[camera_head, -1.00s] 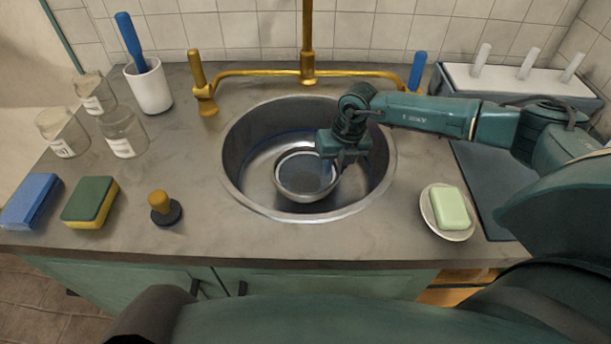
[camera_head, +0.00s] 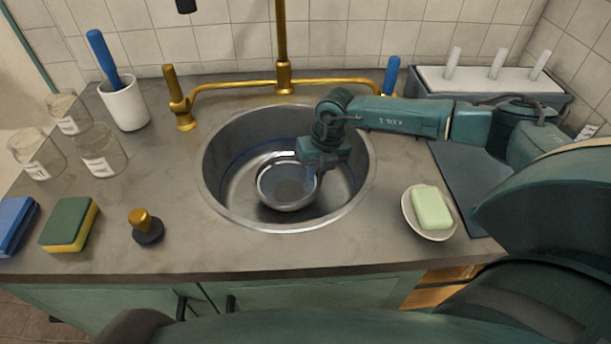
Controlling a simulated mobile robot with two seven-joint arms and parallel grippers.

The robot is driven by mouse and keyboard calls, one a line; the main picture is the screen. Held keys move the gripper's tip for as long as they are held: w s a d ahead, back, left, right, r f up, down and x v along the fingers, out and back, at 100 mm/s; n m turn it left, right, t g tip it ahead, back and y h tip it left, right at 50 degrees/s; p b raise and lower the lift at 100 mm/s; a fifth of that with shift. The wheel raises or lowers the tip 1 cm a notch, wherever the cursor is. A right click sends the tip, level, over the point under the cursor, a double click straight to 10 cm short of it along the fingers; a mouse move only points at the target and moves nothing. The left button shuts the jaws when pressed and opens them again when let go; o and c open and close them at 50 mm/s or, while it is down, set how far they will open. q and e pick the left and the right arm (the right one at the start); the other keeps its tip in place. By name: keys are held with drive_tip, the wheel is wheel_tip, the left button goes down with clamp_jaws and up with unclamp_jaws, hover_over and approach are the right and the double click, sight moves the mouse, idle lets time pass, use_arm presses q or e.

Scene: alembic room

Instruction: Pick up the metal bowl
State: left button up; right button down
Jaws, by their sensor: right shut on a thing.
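The metal bowl (camera_head: 284,190) is a shiny round bowl inside the sink basin, near its middle and front. My right gripper (camera_head: 312,177) reaches down into the sink from the right and is shut on the bowl's right rim. The gripper body hides part of that rim and the fingertips are hard to make out. I cannot tell whether the bowl touches the sink floor. My left gripper is not in view.
The round sink (camera_head: 213,190) has a raised metal rim, with a brass faucet (camera_head: 283,75) behind it. A soap dish (camera_head: 411,214) with green soap is at right. A stamp-like tool (camera_head: 146,228), sponge (camera_head: 66,226) and several glass jars (camera_head: 104,158) are at left.

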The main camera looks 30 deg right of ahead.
drive_tip(key=shift+d, duration=0.1)
drive_tip(key=shift+r, duration=4.9)
drive_tip(key=shift+r, duration=0.1)
wheel_tip(320, 180, up, 7)
drive_tip(key=w+p, duration=0.2)
drive_tip(key=p, duration=0.2)
drive_tip(key=shift+w+d+p, duration=0.2)
drive_tip(key=shift+d+p, duration=0.05)
drive_tip(key=shift+p, duration=0.05)
drive_tip(key=w+t+b, duration=0.1)
drive_tip(key=b, duration=0.1)
drive_tip(key=w+d+t+h+b, duration=0.1)
drive_tip(key=w+d+t+b, duration=0.1)
drive_tip(key=b, duration=0.1)
drive_tip(key=shift+b, duration=0.35)
